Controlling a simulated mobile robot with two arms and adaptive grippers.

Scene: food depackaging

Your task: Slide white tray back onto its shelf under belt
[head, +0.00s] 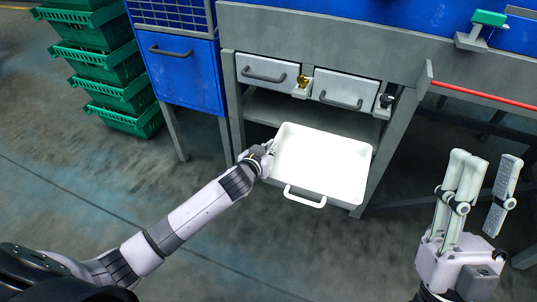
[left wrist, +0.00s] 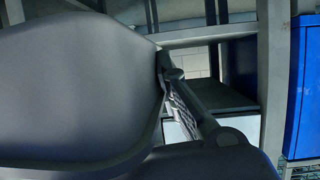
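The white tray (head: 325,165) is a shallow, empty box with a loop handle (head: 305,197) at its front. In the head view it juts out from the shelf (head: 262,108) below the two drawers, its far end over the shelf. My left gripper (head: 268,148) is at the tray's left wall, close to or touching it; its fingers are mostly hidden. In the left wrist view dark gripper parts fill most of the picture, with a patch of white (left wrist: 174,132) behind a finger. My right gripper (head: 482,178) is raised at the right, fingers spread and empty, away from the tray.
Two white drawers (head: 268,72) with grey handles sit above the shelf. A blue cabinet (head: 180,72) and stacked green crates (head: 118,85) stand at the left. A grey frame leg (head: 385,150) stands right of the tray. The floor in front is clear.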

